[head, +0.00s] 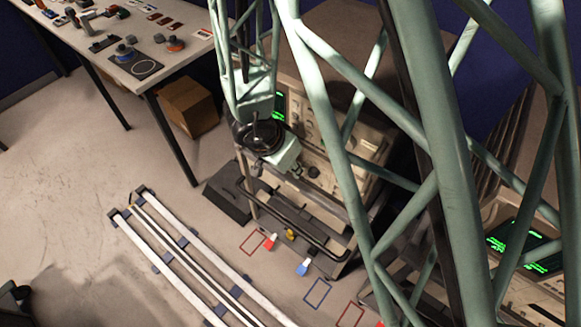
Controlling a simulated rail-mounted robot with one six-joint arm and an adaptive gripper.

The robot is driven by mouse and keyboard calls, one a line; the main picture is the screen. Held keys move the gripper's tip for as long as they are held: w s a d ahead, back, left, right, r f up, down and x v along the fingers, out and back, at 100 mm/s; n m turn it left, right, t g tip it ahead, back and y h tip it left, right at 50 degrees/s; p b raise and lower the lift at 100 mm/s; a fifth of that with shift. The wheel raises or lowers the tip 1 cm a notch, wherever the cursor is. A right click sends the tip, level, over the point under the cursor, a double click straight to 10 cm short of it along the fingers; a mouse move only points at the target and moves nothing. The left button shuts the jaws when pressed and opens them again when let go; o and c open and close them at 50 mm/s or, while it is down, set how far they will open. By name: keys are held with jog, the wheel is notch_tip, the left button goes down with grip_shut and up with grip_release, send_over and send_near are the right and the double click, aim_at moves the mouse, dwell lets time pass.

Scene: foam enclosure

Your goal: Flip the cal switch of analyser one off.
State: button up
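A beige instrument with a green-lit screen and a front panel of knobs (345,151) stands in the middle of the head view. A second instrument with green-lit screens (522,250) is at the lower right, partly behind my teal lattice links. I cannot read which one is analyser one, and I cannot make out the cal switch or its position. My gripper (298,172) is close in front of the middle instrument's panel, near its dark knobs. Its fingers are too small and dark to tell open from shut, and I cannot tell whether they touch the panel.
A dark rail (290,215) runs along the front of the middle instrument. Red and blue tagged items (303,267) and outlined rectangles lie on the floor below it. White floor rails (185,262) run at lower left. A table with small parts (90,28) and a cardboard box (188,106) stand upper left.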

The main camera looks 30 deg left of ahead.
jog(key=shift+c, duration=0.3)
grip_shut()
jog(key=shift+s+f+t+b, duration=0.2)
jog(key=shift+t+b, duration=0.2)
jog(key=shift+b, duration=0.35)
jog(key=shift+s+a+f+t+h+b, duration=0.15)
jog(key=shift+f+t+b, duration=0.25)
jog(key=shift+t+b, duration=0.8)
jog(key=shift+s+d+f+t+h+b, duration=0.15)
jog(key=shift+f+t+b, duration=0.25)
jog(key=shift+t+b, duration=0.85)
jog(key=shift+s+a+f+t+h+b, duration=0.15)
jog(key=shift+f+t+b, duration=0.25)
jog(key=shift+t+b, duration=0.8)
